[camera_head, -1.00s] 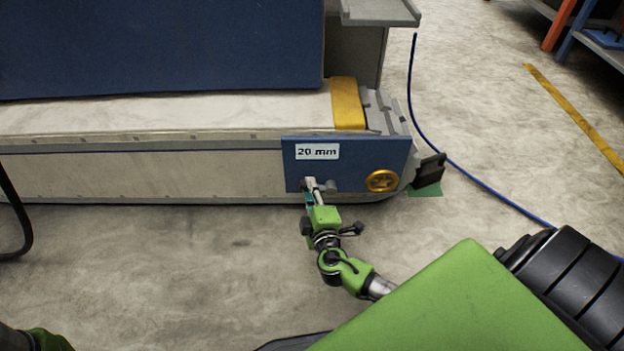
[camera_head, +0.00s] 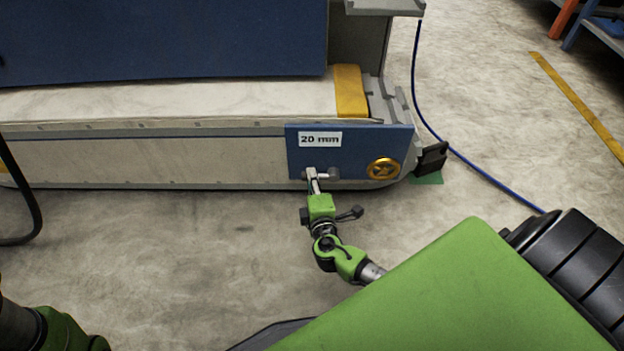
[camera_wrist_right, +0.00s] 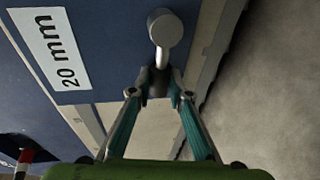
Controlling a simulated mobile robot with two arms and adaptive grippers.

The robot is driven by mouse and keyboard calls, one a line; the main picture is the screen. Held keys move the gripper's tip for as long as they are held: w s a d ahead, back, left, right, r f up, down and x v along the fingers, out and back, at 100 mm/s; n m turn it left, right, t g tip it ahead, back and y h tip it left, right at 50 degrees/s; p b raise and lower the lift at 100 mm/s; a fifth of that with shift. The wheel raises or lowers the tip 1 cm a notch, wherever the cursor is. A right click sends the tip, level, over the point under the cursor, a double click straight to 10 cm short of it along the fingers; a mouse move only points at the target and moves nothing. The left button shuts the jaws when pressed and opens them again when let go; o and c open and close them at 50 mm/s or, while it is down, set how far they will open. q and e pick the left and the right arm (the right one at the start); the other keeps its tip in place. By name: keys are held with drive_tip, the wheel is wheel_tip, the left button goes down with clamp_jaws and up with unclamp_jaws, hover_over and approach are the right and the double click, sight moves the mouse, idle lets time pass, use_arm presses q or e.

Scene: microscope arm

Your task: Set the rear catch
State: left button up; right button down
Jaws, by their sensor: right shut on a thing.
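A blue panel (camera_head: 350,151) with a "20 mm" label (camera_head: 320,139) is on the lower right of the white machine base. A small grey lever with a round knob, likely the rear catch (camera_wrist_right: 165,28), stands out from the panel; it also shows small in the head view (camera_head: 333,174). My right gripper (camera_head: 313,178) reaches up to the panel at this lever. In the right wrist view its teal fingers (camera_wrist_right: 158,88) are closed in on a dark part of the lever below the knob. My left gripper is out of view; only part of my left arm shows.
A round gold emblem (camera_head: 384,169) is on the panel's right. A black wedge (camera_head: 431,158) stands on a green patch at the machine's corner. A blue cable (camera_head: 480,176) runs along the floor to the right.

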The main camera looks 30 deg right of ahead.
drive_tip(key=c, duration=2.2)
unclamp_jaws()
drive_tip(key=shift+f, duration=0.1)
drive_tip(key=shift+o, duration=0.2)
